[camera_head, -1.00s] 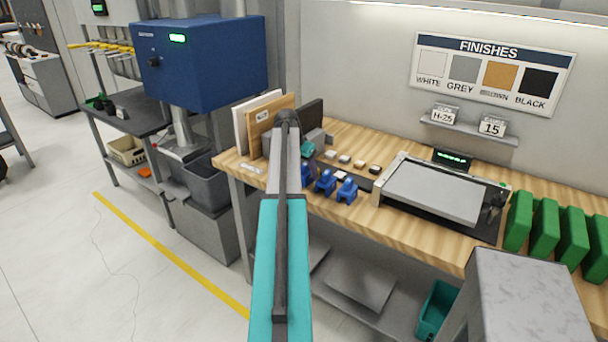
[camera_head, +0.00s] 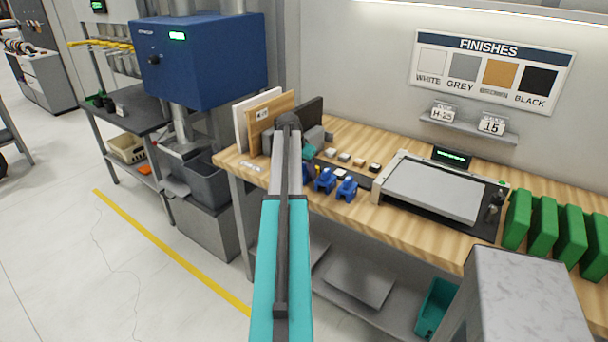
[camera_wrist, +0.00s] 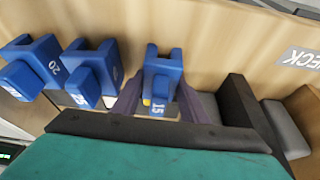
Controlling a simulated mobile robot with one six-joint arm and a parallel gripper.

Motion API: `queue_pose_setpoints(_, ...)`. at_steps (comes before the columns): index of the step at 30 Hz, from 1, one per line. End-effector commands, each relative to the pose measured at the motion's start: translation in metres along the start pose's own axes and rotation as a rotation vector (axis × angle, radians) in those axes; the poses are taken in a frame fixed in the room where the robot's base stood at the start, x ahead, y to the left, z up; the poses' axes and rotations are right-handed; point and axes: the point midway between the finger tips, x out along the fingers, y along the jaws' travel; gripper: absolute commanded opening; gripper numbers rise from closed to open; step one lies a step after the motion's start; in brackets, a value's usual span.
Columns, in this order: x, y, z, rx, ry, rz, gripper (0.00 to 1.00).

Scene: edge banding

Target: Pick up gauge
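Several blue gauges stand on the wooden bench. In the wrist view the gauge marked 15 (camera_wrist: 163,72) is between the two dark purple fingers of my gripper (camera_wrist: 160,92). The fingers straddle it, one on each side, and look open; a slight gap shows at the left finger, while contact at the right is unclear. The gauge marked 20 (camera_wrist: 32,65) and another blue gauge (camera_wrist: 92,72) stand to its left. In the head view two blue gauges (camera_head: 325,181) (camera_head: 347,188) show right of my arm, which hides most of the gripper and the third gauge.
A dark block (camera_wrist: 243,105) stands close right of my gripper in the wrist view. Boards (camera_head: 262,122) stand at the bench's left end. Small sample blocks (camera_head: 345,157) lie behind the gauges. A flat-topped machine (camera_head: 435,190) and green blocks (camera_head: 543,228) occupy the right.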

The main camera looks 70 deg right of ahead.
Motion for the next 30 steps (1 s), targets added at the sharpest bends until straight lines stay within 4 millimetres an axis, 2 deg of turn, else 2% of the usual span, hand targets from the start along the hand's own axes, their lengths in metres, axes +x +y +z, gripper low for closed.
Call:
queue_pose_setpoints(1, 0.000, 0.000, 0.000, 0.000, 0.000, 0.000, 0.30)
queue_pose_setpoints(4, 0.000, 0.000, 0.000, 0.000, 0.000, 0.000, 0.14)
queue_pose_setpoints(5, 0.000, 0.000, 0.000, 0.000, 0.000, 0.000, 0.12)
queue_pose_setpoints(17, -0.003, -0.001, -0.001, 0.000, 0.001, -0.001, 0.12)
queue_pose_setpoints(30, -0.031, -0.001, -0.013, 0.000, 0.002, -0.002, 0.12)
